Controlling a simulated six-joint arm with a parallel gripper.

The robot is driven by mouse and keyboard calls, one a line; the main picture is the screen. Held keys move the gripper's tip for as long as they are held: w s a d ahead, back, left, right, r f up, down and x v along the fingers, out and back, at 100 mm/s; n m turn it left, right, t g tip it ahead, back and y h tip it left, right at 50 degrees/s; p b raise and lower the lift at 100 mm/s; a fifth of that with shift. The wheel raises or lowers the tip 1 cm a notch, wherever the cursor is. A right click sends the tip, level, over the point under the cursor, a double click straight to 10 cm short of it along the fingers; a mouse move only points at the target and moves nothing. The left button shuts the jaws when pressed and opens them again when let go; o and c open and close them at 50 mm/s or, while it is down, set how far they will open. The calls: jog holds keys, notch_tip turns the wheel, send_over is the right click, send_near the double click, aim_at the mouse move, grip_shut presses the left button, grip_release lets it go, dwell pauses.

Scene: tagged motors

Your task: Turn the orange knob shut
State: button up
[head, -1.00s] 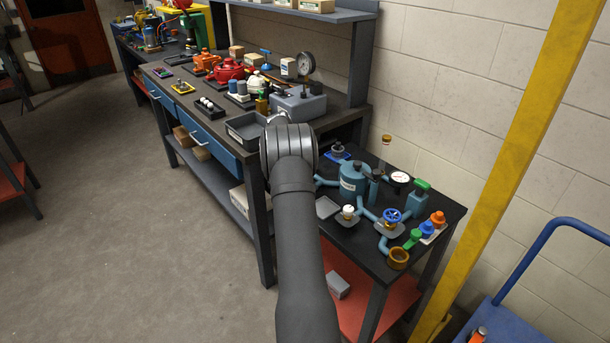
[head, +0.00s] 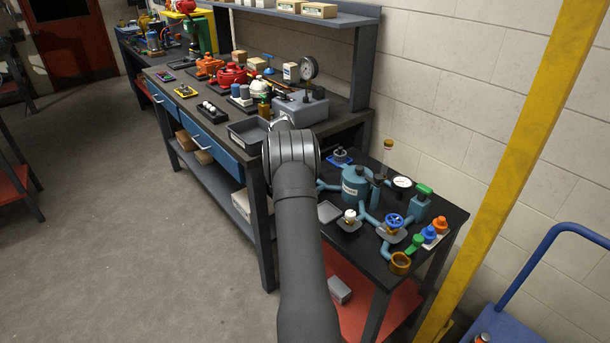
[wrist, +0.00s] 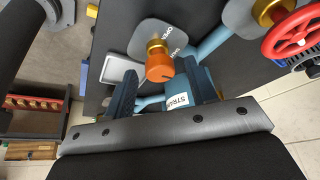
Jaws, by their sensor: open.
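A gap shows on both sides, so I see no contact. In the head view a knob (head: 350,214) on a similar plate on the low table looks white, not orange. My gripper is hidden behind my arm in the head view.
A teal labelled tank (head: 355,184) stands beside the knob, with pipes. A handwheel shows red in the wrist view (wrist: 288,36) and blue in the head view (head: 394,221). A grey tray (head: 329,211) lies near the plate. A yellow post (head: 506,170) rises at right.

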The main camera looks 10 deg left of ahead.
jog(key=v, duration=1.7)
jog(key=shift+a+r, duration=0.1)
jog(key=x, duration=1.7)
